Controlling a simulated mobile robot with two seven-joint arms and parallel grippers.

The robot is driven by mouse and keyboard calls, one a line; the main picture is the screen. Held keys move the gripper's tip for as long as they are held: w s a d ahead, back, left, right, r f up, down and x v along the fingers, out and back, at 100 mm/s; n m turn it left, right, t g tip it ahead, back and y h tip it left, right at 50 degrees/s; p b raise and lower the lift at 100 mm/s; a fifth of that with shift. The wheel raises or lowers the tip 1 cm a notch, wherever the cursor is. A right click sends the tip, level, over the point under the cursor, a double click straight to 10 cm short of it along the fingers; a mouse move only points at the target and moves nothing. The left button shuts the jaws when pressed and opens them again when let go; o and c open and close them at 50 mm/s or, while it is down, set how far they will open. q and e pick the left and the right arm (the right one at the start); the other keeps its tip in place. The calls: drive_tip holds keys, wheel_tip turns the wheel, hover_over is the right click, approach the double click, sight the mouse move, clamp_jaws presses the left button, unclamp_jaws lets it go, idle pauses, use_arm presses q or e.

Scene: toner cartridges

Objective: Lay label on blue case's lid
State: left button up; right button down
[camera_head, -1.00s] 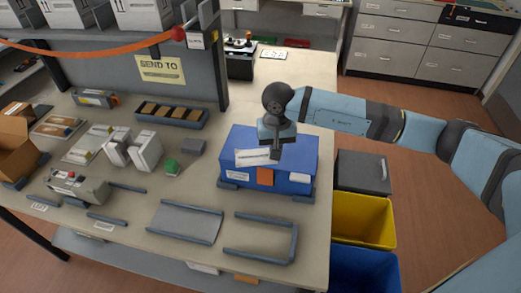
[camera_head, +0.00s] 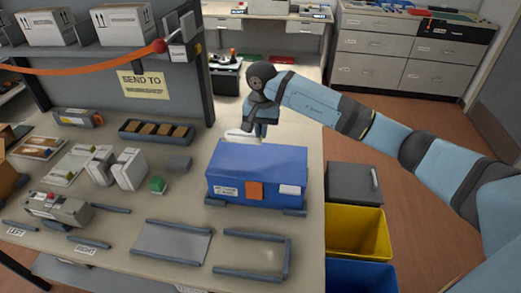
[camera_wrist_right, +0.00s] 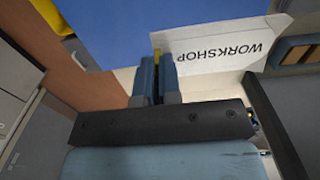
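The blue case (camera_head: 256,168) stands shut on the worktable, its lid bare in the head view. Its front carries a small white label, an orange patch (camera_head: 255,191) and a white tag. My right gripper (camera_head: 258,131) is above and behind the lid's back edge. It is shut on the white label (camera_head: 238,136), which sticks out to its left. In the right wrist view the label (camera_wrist_right: 225,47) reads WORKSHOP, with one end at the fingertips (camera_wrist_right: 157,72). The blue lid (camera_wrist_right: 160,18) fills the top there. Whether label and case touch cannot be told. My left gripper is out of view.
A SEND TO WORKSHOP sign (camera_head: 143,84) hangs on the shelf at the back left. A tray of brown blocks (camera_head: 157,132), white cartridges (camera_head: 115,167) and a green block (camera_head: 157,184) lie left of the case. Yellow (camera_head: 356,228) and blue bins stand right of the table.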

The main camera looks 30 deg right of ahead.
hover_over(261, 160)
wheel_tip(261, 160, down, 5)
drive_tip(key=shift+f, duration=0.1)
drive_tip(key=shift+f+p, duration=0.45)
drive_tip(key=shift+f, duration=1.15)
drive_tip(key=shift+f, duration=0.2)
drive_tip(key=c, duration=1.3)
unclamp_jaws()
drive_tip(key=shift+r, duration=0.1)
